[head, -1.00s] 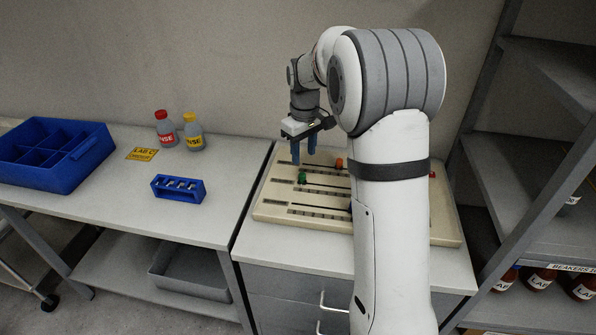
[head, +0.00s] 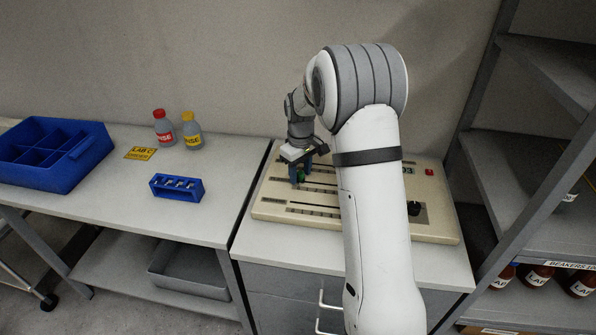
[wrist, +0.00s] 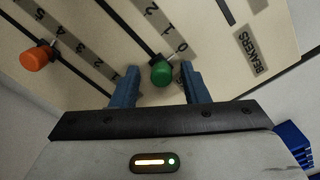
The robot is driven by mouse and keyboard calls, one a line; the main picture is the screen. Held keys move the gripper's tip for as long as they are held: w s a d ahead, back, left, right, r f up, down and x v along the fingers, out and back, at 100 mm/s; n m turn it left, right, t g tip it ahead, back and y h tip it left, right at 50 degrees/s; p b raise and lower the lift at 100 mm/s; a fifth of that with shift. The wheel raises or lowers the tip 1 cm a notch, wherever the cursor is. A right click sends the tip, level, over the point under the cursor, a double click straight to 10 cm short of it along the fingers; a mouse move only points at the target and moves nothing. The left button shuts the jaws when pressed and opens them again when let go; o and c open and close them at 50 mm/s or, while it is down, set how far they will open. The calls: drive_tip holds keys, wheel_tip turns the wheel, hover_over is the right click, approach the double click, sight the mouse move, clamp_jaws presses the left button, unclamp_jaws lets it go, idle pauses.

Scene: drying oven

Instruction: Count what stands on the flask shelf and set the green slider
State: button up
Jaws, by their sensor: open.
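The green slider knob (head: 301,175) stands on the beige slider panel (head: 270,209). My gripper (wrist: 161,87) is open, with a gap visible on each side of the knob. In the head view my gripper (head: 298,173) is low over the panel, partly covering the knob. The rack (head: 540,165) at the right holds a partly cut-off bottle; no flask shelf label is readable.
An orange slider knob (wrist: 37,57) stands left of the green one in the wrist view. The panel also has a black dial (head: 415,208) and a red button (head: 429,172). Brown bottles (head: 537,276) stand below a BEAKERS label. A blue tray (head: 85,165) is far left.

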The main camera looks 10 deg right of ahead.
drive_tip(key=shift+c, duration=0.2)
clamp_jaws()
drive_tip(key=shift+d, duration=0.1)
